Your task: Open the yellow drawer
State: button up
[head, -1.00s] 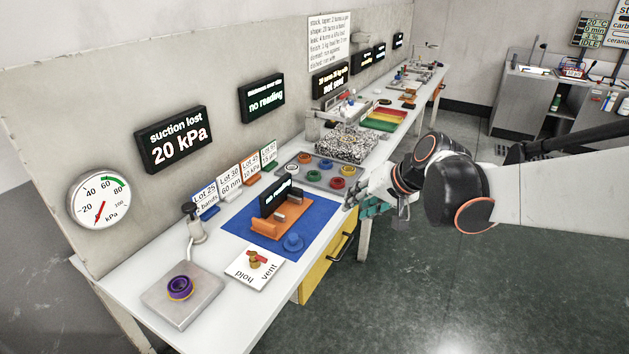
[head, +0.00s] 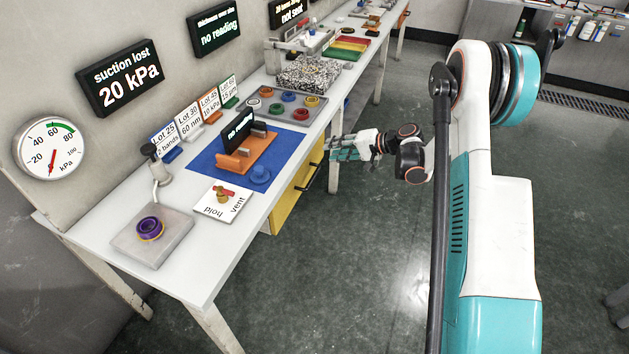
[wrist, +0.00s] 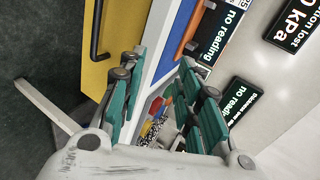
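The yellow drawer (head: 290,196) sits under the white bench top, below the blue mat, and looks shut. Its black bar handle (head: 313,177) is on the front face. In the wrist view the yellow front (wrist: 117,22) is at the upper left, with the black handle (wrist: 97,35) at its left side. My gripper (head: 332,150) is at the drawer's far end in the head view, beside the bench edge. In the wrist view its green fingers (wrist: 160,75) are spread apart with nothing between them, and the handle lies outside them.
A bench leg (head: 334,178) stands near my gripper. The floor in front is clear.

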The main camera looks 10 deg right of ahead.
aim_at(313, 177)
jog(key=s+d+f+t+y, duration=0.1)
jog(key=d+f, duration=0.1)
jog(key=f, duration=0.5)
jog(key=s+d+f+y, duration=0.1)
jog(key=d+f, duration=0.2)
jog(key=f, duration=0.4)
jog(key=shift+m+y, duration=0.3)
jog(key=shift+m, duration=0.1)
jog(key=shift+b+x, duration=2.45)
jog(key=shift+x, duration=4.5)
grip_shut()
